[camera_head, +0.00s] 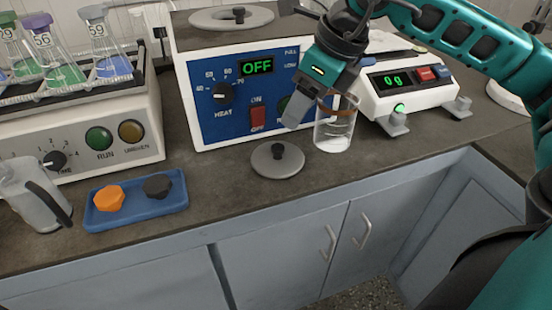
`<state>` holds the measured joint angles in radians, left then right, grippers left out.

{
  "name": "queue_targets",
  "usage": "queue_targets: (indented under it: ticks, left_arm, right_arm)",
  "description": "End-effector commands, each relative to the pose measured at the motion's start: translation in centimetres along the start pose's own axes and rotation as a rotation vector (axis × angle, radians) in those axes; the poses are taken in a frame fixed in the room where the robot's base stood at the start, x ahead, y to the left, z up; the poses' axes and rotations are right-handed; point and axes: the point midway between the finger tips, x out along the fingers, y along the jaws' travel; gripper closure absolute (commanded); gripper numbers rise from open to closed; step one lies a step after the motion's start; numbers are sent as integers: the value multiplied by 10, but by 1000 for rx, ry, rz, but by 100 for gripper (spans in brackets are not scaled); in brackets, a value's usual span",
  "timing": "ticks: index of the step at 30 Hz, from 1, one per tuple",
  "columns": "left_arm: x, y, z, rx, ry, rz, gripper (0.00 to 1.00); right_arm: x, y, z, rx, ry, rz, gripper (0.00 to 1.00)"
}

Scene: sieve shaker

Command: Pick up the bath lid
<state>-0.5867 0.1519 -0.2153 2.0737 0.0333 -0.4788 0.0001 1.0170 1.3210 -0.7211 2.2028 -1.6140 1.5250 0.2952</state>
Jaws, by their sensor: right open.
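Two round grey lids with black knobs are in view. One lid (276,163) lies flat on the dark bench in front of the blue-fronted bath (205,125). The other lid (210,17) sits on top of the bath; I cannot tell which one is called the bath lid. My right gripper (313,110) is open and points down in front of the bath's right side, above and right of the bench lid and apart from it. A clear glass beaker (334,135) stands close by its fingers; I cannot tell whether they touch. My left gripper is not in view.
A white balance (400,100) reading 0 g stands right of the beaker. A shaker (75,120) with flasks, a blue tray (140,210) with an orange and a dark knob, and a jug (30,195) are left.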

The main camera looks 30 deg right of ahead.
Motion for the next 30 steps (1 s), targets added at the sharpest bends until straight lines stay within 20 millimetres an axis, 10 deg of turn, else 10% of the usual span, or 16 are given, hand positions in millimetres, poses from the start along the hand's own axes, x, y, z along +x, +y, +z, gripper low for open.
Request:
queue_targets:
  ticks: [21,30]
  left_arm:
    - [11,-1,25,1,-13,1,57]
    - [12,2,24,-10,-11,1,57]
  right_arm:
    - [95,5,-4,0,-1,6,43]
    - [100,5,-3,0,-2,4,43]
